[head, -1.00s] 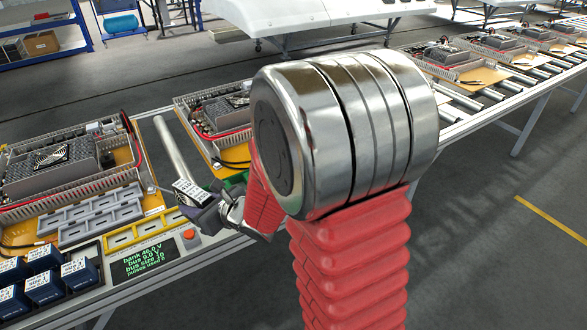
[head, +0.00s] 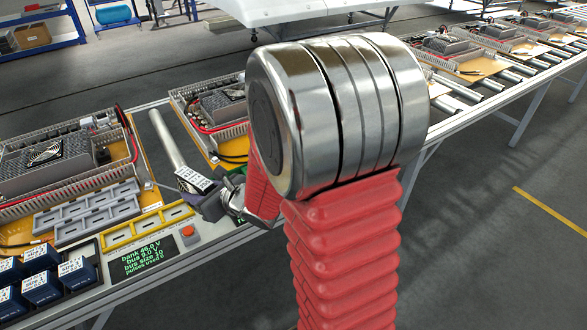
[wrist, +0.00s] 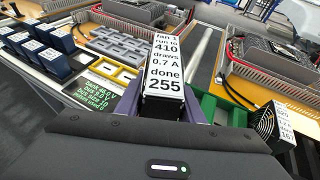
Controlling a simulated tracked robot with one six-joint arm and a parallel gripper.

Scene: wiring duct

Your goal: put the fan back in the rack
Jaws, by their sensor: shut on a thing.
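The fan (wrist: 163,72) is a dark block with a white label reading "fan 1, run to 410, draws 0.7 A, done 255". My gripper (wrist: 162,98) is shut on it, with a finger on each side. The head view shows the fan's label (head: 194,179) at the tip of my gripper (head: 212,198), in front of a conveyor roller. A green holder (wrist: 222,108), possibly the rack, is right of my gripper in the wrist view. Another labelled fan (wrist: 266,122) is at its right side. My gripper and arm hide much of the holder.
Several blue blocks (head: 43,285) stand at the left by a display (head: 143,259) and a red button (head: 188,232). Grey trays (head: 88,212) and a yellow tray (head: 147,228) lie behind them. An open wired unit (head: 50,165) stands at back left.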

